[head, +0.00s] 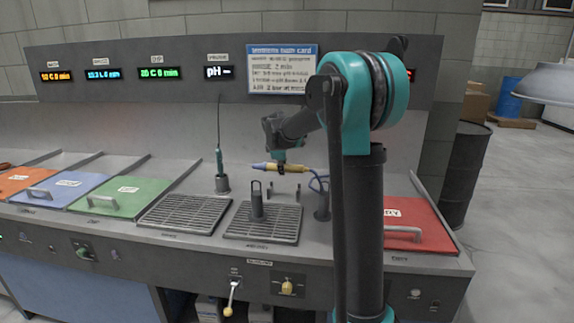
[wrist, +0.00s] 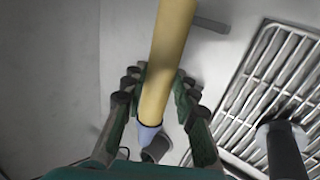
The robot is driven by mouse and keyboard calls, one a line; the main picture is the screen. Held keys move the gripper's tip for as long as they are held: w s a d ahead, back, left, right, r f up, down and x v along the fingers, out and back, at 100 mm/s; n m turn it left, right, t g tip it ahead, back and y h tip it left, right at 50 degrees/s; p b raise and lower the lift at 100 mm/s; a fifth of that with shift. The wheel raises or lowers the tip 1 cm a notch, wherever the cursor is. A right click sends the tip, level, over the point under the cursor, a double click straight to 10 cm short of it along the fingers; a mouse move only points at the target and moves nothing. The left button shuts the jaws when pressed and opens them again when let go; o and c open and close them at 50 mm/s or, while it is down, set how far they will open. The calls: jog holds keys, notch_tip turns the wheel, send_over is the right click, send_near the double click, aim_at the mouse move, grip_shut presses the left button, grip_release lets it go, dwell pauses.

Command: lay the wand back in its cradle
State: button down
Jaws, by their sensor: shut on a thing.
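The wand (head: 296,168) has a yellow body and a blue tip that points left in the head view. My gripper (head: 281,168) is shut around its yellow body and holds it above the bench, roughly level. In the wrist view the wand (wrist: 168,55) runs between my fingers (wrist: 158,100), its blue end low in the picture. Two short upright posts (head: 298,191), which look like the cradle, stand behind the right grille, below the wand. In the wrist view a grey post (wrist: 210,23) shows right of the wand, apart from it.
A dark post with a loop handle (head: 257,207) stands on the right grille (head: 285,232). The pH probe (head: 219,165) stands upright to the left. A blue hose (head: 318,181) hangs near a dark holder (head: 322,207). A red lid (head: 412,222) lies at right, partly behind my arm.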

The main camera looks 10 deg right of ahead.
jog(key=shift+f, duration=2.6)
jog(key=shift+f, duration=0.3)
jog(key=shift+f, duration=0.3)
jog(key=shift+f, duration=0.7)
jog(key=c, duration=1.1)
grip_release()
jog(key=shift+s, duration=0.1)
jog(key=v, duration=1.2)
